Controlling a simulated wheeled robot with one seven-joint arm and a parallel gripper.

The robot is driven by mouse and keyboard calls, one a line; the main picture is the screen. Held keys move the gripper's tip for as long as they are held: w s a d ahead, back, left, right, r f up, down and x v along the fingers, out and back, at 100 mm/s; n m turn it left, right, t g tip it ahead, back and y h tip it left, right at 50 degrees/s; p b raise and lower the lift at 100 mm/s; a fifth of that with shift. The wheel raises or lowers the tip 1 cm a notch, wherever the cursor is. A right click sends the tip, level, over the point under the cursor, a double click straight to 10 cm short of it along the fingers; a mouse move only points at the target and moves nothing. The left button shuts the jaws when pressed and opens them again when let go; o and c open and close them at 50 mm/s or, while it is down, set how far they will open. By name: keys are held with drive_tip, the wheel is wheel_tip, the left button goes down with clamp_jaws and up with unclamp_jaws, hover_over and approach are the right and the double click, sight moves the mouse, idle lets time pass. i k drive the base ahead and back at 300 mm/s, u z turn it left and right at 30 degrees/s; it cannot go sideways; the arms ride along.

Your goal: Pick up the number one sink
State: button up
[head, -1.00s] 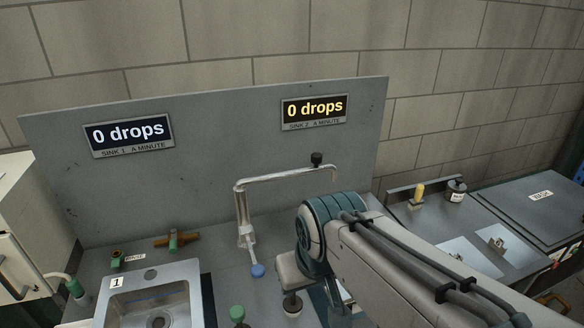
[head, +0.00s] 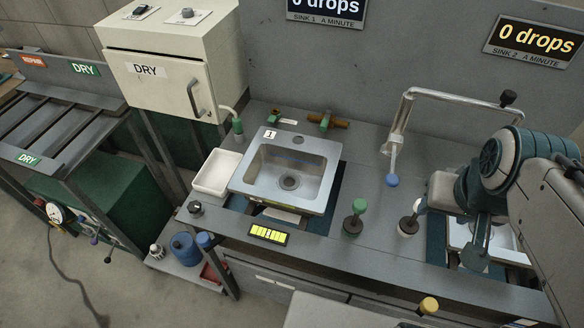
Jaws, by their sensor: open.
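The number one sink (head: 292,172) is a square steel basin with a white label "1" on its back left corner. It sits on the grey bench in the middle of the head view, over a dark blue opening. My gripper (head: 474,252) is at the right, pointing down above a second sink (head: 507,246). It is well to the right of the number one sink and apart from it. My arm hides part of the second sink, and the fingertips show only partly.
A bent metal pipe (head: 402,115) with a blue knob rises between the sinks. Green (head: 354,218) and black knobs stand right of sink one. A white tray (head: 216,172) lies left of it. A DRY cabinet (head: 165,70) and a DRY rack (head: 60,130) stand left.

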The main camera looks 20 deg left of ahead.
sight(276, 173)
drive_tip(key=u, duration=0.55)
drive_tip(key=k, duration=1.3)
drive_tip(key=u, duration=1.1)
drive_tip(key=i, duration=1.1)
drive_tip(key=z, duration=0.65)
drive_tip(key=i, duration=0.5)
drive_tip(key=z, duration=0.65)
